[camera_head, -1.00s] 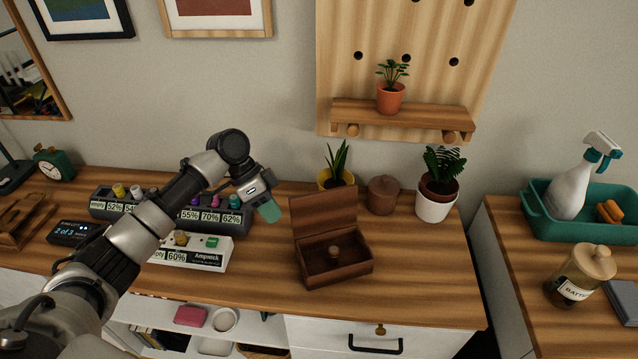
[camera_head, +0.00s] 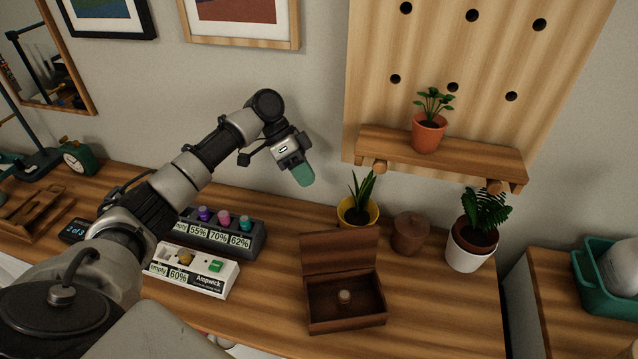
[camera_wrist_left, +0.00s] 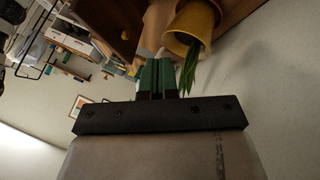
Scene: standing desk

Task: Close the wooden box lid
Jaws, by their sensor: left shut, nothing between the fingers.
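The dark wooden box (camera_head: 318,312) sits on the desk right of centre in the head view. Its lid (camera_head: 340,252) stands up at the back, open, leaning slightly backward. A small light-topped knob-like object (camera_head: 344,296) shows inside the box. My left gripper (camera_head: 302,178) is shut and empty, with green fingertips, raised above the desk, up and to the left of the lid and apart from it. In the left wrist view the green fingers (camera_wrist_left: 156,78) are together, and a dark wooden surface shows at the top. My right gripper is not in view.
Behind the box stand a yellow-potted plant (camera_head: 358,212), a round brown pot (camera_head: 410,234) and a white-potted plant (camera_head: 466,252). A wall shelf (camera_head: 440,156) juts out above them. Desk in front of the box is clear.

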